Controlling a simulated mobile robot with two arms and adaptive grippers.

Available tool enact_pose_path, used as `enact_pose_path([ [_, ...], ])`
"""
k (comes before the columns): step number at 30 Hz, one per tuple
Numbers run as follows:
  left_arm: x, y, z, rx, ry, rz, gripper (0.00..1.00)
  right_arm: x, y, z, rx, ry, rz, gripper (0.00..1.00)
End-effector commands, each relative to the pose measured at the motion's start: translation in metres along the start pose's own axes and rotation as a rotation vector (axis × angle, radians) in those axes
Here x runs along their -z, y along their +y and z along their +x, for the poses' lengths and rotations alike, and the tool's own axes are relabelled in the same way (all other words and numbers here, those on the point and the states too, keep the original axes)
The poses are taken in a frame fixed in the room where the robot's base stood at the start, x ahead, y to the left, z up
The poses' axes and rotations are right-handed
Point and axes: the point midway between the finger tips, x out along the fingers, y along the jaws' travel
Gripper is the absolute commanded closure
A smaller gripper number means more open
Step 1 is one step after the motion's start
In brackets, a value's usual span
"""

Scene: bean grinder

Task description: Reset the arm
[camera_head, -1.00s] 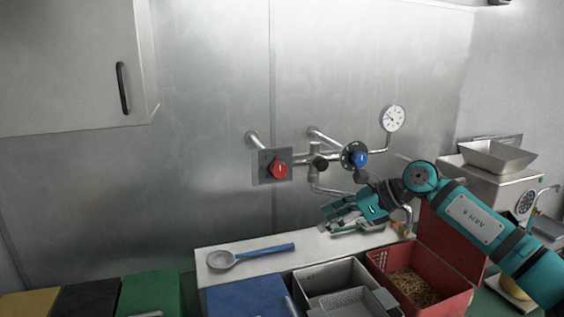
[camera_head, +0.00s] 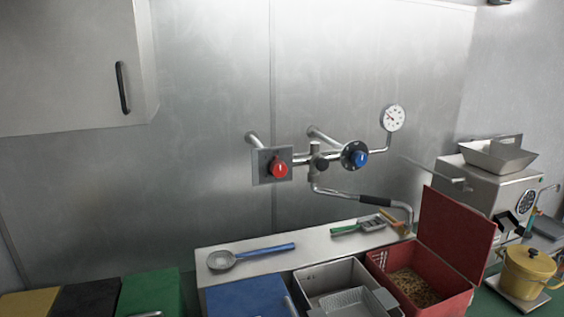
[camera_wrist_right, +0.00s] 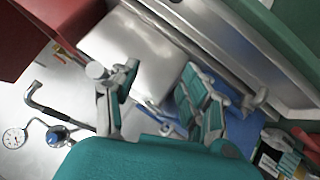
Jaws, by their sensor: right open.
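My right gripper (camera_wrist_right: 157,88) shows in the right wrist view, with its two teal and grey fingers spread apart and nothing held between them. Behind the fingers are a pale shelf surface and something blue. My right arm does not show in the head view. My left gripper and arm are in neither view.
A steel shelf (camera_head: 310,243) holds a ladle (camera_head: 250,254) and a green-handled tool (camera_head: 345,230). In front are a blue box (camera_head: 245,298), a grey bin (camera_head: 330,274) and a red open bin (camera_head: 455,232) of beans. Valves, a gauge (camera_head: 393,118), the grinder (camera_head: 485,180) and a yellow pot (camera_head: 528,268) stand around.

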Motion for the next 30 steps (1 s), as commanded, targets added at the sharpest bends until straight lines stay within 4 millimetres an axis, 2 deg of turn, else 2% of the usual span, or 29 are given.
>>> enact_pose_path([
  [1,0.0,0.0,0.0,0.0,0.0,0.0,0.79,-0.022,-0.007,-0.009,0.031,-0.067,0.048,0.53],
  [6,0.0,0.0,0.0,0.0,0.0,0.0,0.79,-0.077,-0.027,-0.039,0.115,-0.255,0.171,0.53],
  [16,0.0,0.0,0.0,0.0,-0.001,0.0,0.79,-0.148,-0.056,-0.1,0.224,-0.535,0.327,0.53],
  [23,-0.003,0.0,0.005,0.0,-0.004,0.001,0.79,-0.179,-0.077,-0.049,0.23,-0.552,0.319,0.53],
  [30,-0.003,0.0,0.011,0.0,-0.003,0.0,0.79,-0.229,-0.107,0.004,0.242,-0.58,0.312,0.53],
])
